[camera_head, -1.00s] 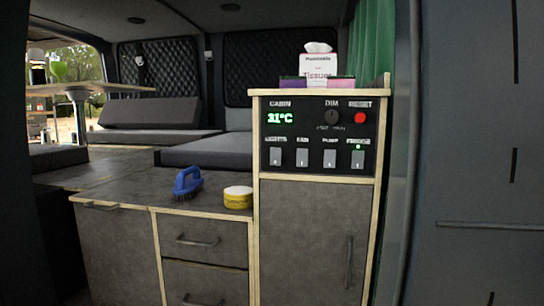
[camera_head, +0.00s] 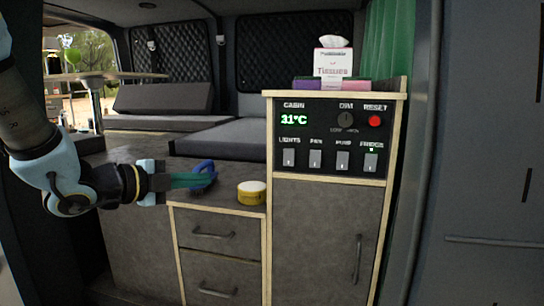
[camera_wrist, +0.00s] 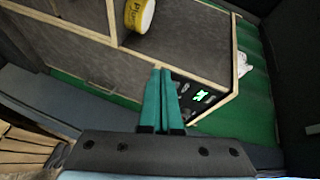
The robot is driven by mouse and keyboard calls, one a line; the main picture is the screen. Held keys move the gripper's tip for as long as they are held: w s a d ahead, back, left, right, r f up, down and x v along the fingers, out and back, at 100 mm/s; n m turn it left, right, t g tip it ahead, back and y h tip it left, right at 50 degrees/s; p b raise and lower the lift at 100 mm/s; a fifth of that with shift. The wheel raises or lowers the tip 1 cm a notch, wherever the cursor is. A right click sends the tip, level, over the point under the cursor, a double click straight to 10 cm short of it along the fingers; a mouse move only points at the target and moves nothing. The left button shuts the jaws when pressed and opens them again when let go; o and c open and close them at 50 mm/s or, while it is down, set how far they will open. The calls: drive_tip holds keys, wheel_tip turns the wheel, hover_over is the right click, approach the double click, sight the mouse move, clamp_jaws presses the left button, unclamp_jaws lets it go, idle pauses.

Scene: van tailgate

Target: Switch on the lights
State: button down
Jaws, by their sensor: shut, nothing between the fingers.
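The black control panel (camera_head: 330,112) is on the upper front of the grey cabinet. Its lights switch (camera_head: 289,158) is the leftmost of a row of rocker switches, under the label LIGHTS. The panel also shows in the wrist view (camera_wrist: 197,96), tilted and partly hidden behind the fingers. My gripper (camera_head: 212,180) is to the left of the panel, in front of the blue brush, apart from the switches. Its green fingers (camera_wrist: 161,98) are shut together with nothing between them. Only the fridge switch (camera_head: 370,161) has a lit green lamp above it.
A blue brush (camera_head: 205,168) and a yellow tin (camera_head: 251,187) are on the lower counter left of the panel. A tissue box (camera_head: 332,62) stands on top of the cabinet. A red reset button (camera_head: 375,121) and a dim knob (camera_head: 345,120) sit above the switches.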

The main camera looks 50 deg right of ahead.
drive_tip(key=s+d+r+m+g, duration=0.1)
drive_tip(key=s+r+m+g, duration=0.2)
drive_tip(key=s+m+g, duration=0.2)
drive_tip(key=s, duration=0.3)
drive_tip(key=shift+d, duration=0.4)
drive_tip(key=p, duration=0.7)
approach(289, 157)
drive_tip(key=s+d, duration=0.1)
drive_tip(key=s+d+f, duration=0.1)
drive_tip(key=d, duration=0.1)
drive_tip(key=s+d, duration=0.1)
drive_tip(key=shift+s+d+f, duration=0.25)
drive_tip(key=shift+s+f, duration=0.05)
drive_tip(key=shift+f, duration=0.1)
drive_tip(key=shift+w+d+f, duration=0.2)
drive_tip(key=shift+d, duration=0.3)
